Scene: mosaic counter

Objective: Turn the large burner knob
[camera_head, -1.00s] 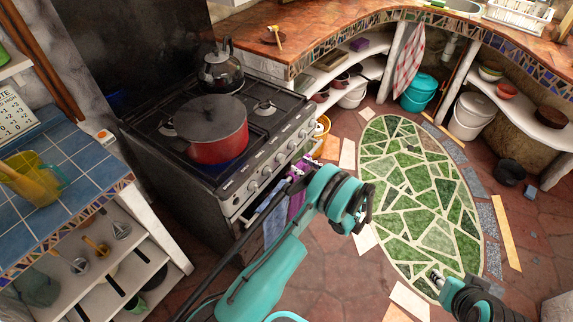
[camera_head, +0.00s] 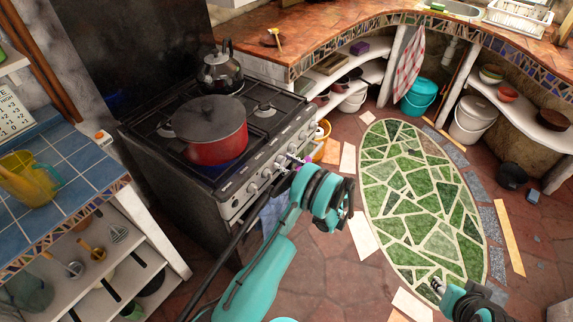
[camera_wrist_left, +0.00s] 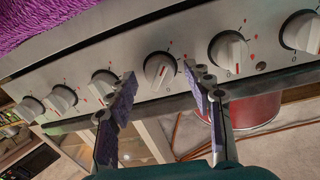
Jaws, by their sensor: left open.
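The stove's front panel (camera_head: 268,172) carries a row of white knobs. I cannot tell which knob serves the large burner. In the left wrist view, the panel (camera_wrist_left: 205,32) crosses at a slant. My left gripper (camera_head: 296,162) is at the panel, open and empty. In the left wrist view its two purple-padded fingers (camera_wrist_left: 160,82) frame one white knob (camera_wrist_left: 160,70), one finger on each side. I cannot tell whether they touch it. My right gripper (camera_head: 437,284) is at the lower right over the floor, far from the stove; its jaws are too small to read.
A red pot (camera_head: 215,150) with a dark lid stands on the stove, with a kettle (camera_head: 222,72) behind it. A blue cloth (camera_head: 273,214) hangs on the stove front. A blue-tiled counter (camera_head: 80,165) is at left. Green mosaic floor (camera_head: 420,200) lies clear at right.

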